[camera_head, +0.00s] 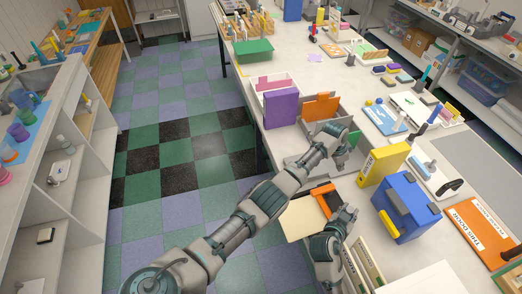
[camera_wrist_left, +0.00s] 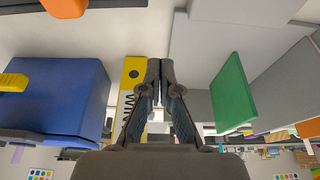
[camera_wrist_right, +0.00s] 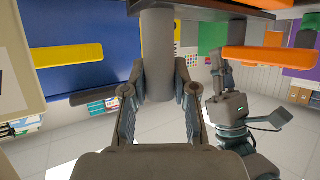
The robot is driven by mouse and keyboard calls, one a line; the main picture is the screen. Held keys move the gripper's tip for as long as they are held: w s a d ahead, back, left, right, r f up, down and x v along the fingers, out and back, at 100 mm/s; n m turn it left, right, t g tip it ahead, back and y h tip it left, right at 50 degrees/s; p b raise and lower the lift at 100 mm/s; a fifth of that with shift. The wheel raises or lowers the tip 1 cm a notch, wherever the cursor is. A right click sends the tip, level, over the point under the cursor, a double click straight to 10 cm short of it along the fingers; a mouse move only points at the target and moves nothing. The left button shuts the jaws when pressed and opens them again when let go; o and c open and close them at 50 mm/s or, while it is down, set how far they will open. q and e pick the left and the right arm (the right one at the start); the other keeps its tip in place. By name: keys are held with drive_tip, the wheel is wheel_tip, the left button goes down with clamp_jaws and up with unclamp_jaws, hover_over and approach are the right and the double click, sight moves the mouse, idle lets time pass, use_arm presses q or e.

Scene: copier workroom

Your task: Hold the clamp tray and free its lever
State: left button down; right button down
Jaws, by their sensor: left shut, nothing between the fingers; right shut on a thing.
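A cream panel with a dark edge and an orange bar (camera_head: 327,202) lies at the near table edge; it may be the clamp tray, but I cannot tell for sure. My right gripper (camera_head: 348,213) is beside it. In the right wrist view its fingers (camera_wrist_right: 160,85) are shut around a grey round post (camera_wrist_right: 158,50) under a dark plate, with an orange bar (camera_wrist_right: 268,58) to the right. Which part is the lever is unclear. My left gripper (camera_head: 342,150) is farther back over the table. In the left wrist view its fingertips (camera_wrist_left: 160,68) are together and empty.
A yellow binder (camera_head: 382,163) and a blue box (camera_head: 406,207) with a yellow handle stand right of the grippers. A grey sorter (camera_head: 343,120) with an orange folder (camera_head: 320,106) is behind the left gripper. An orange binder (camera_head: 478,235) lies at right. Floor is open at left.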

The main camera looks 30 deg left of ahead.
use_arm(q)
drive_tip(key=a+v, duration=0.1)
drive_tip(key=v, duration=0.9)
drive_tip(key=w+a+f+t, duration=0.1)
drive_tip(key=a+f, duration=0.2)
drive_tip(key=a, duration=0.1)
drive_tip(key=w+a+f+n+t, duration=0.1)
drive_tip(key=w+a+f, duration=0.1)
drive_tip(key=a+f, duration=0.2)
drive_tip(key=w+a+f+t, duration=0.1)
drive_tip(key=a+f, duration=0.2)
drive_tip(key=a, duration=0.3)
drive_tip(key=shift+w+a+f+n+t+y, duration=0.15)
drive_tip(key=shift+w+f+n+t+y, duration=0.15)
drive_tip(key=shift+n+y, duration=0.1)
drive_tip(key=s+a+f+y, duration=0.1)
drive_tip(key=a+f, duration=0.3)
drive_tip(key=a, duration=0.4)
drive_tip(key=s+a+f+n+t+y, duration=0.1)
drive_tip(key=a+f, duration=0.3)
drive_tip(key=a, duration=0.4)
drive_tip(key=shift+s+a+t+y, duration=0.3)
drive_tip(key=shift+a+y, duration=0.1)
drive_tip(key=shift+y, duration=0.2)
drive_tip(key=shift+f, duration=0.1)
drive_tip(key=v, duration=1.1)
drive_tip(key=shift+s, duration=0.3)
use_arm(e)
drive_tip(key=c, duration=0.8)
unclamp_jaws()
